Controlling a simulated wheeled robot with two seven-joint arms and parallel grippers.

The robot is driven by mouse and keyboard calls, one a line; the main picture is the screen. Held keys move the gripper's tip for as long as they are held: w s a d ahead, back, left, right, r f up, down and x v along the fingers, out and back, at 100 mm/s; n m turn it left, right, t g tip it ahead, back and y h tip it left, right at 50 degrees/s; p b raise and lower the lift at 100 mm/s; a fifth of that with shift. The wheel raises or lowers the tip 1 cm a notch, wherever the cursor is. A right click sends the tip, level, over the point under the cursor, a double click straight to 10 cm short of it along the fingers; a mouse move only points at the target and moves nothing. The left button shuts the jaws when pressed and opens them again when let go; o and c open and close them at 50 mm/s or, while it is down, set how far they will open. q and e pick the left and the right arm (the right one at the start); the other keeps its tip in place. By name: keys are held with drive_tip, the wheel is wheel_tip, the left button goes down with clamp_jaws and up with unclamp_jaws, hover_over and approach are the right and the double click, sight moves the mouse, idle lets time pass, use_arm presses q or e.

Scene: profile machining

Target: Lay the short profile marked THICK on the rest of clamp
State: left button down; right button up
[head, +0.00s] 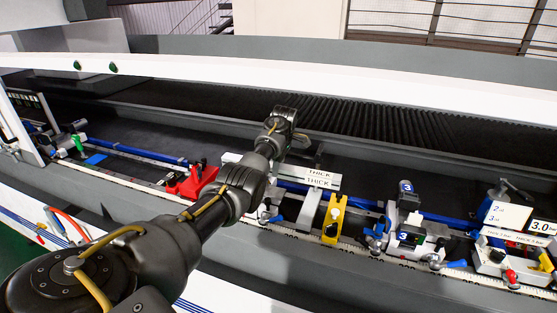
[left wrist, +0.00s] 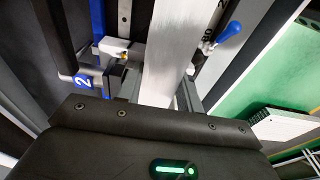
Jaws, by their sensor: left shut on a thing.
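In the left wrist view the bare silver profile (left wrist: 177,45) runs up from between my fingers. My left gripper is shut on it; its fingertips are mostly hidden in the head view. A clamp with a blue number 2 plate (left wrist: 84,82) and a blue lever (left wrist: 229,32) sits close beside and below the profile. I cannot tell whether the profile touches the clamp's rest. My right gripper is not in view.
A red block (head: 190,184) lies left of my gripper. More marked parts (head: 510,236) stand at the far right. A white beam (head: 300,88) crosses behind.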

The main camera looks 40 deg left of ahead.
use_arm(q)
drive_tip(key=shift+a+f+b, duration=0.1)
drive_tip(key=shift+f+b, duration=0.9)
drive_tip(key=shift+f, duration=2.45)
drive_tip(key=shift+f, duration=0.5)
drive_tip(key=c, duration=0.8)
unclamp_jaws()
drive_tip(key=shift+s+r, duration=0.1)
drive_tip(key=shift+c, duration=0.2)
drive_tip(key=r+b, duration=0.1)
drive_tip(key=r, duration=0.2)
drive_tip(key=d+r+b, duration=0.1)
drive_tip(key=r, duration=0.2)
drive_tip(key=r+b, duration=0.1)
drive_tip(key=r, duration=0.2)
drive_tip(key=shift+w+d+r+b, duration=0.1)
drive_tip(key=shift+w+d+b, duration=0.05)
drive_tip(key=shift+w+b, duration=0.15)
drive_tip(key=shift+s+r, duration=0.1)
drive_tip(key=shift+r, duration=0.65)
